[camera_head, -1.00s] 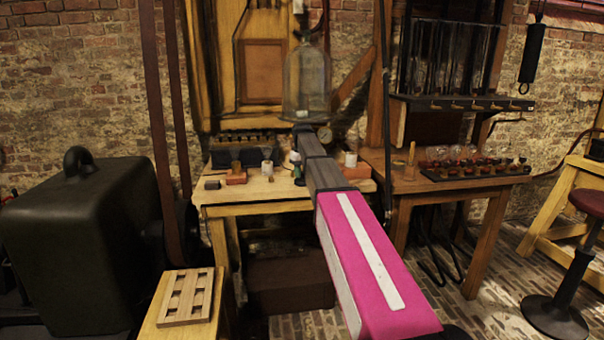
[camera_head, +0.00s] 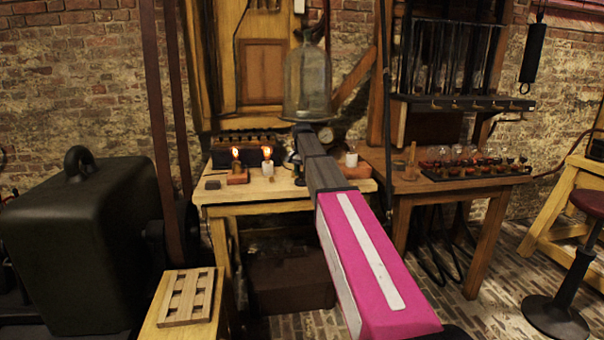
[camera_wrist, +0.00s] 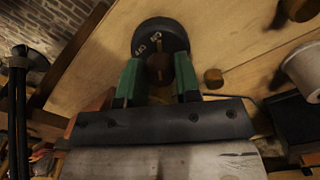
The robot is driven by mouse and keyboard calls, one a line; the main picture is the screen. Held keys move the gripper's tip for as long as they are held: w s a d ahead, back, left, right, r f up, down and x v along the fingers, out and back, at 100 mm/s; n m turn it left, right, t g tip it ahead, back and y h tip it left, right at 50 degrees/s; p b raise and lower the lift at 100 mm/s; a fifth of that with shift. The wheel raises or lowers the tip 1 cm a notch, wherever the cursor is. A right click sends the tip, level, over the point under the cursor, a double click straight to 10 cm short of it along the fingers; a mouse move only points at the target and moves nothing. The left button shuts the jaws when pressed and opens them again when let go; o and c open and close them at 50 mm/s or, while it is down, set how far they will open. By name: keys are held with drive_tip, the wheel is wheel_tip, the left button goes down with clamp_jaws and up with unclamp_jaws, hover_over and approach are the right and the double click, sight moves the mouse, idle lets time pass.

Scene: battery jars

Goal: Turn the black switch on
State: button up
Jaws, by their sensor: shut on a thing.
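The black switch (camera_wrist: 150,36) is a round black base with pale lettering and a brown knob in its middle, seen in the wrist view on the pale wooden table (camera_wrist: 235,40). My gripper (camera_wrist: 159,75) has green fingers, one on each side of the brown knob, and is shut on it. In the head view my pink and grey arm reaches to the table and covers most of the switch and the fingertips.
A glass bell jar (camera_head: 307,85) stands behind the arm's end. A table with several bulbs (camera_head: 475,172) is at the right. A dark green machine (camera_head: 80,240) stands at the left.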

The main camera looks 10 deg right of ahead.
sight(302, 172)
drive_tip(key=shift+m, duration=0.9)
drive_tip(key=o, duration=0.9)
drive_tip(key=shift+r, duration=0.1)
wheel_tip(302, 172, up, 11)
drive_tip(key=shift+f, duration=0.2)
drive_tip(key=shift+s, duration=0.1)
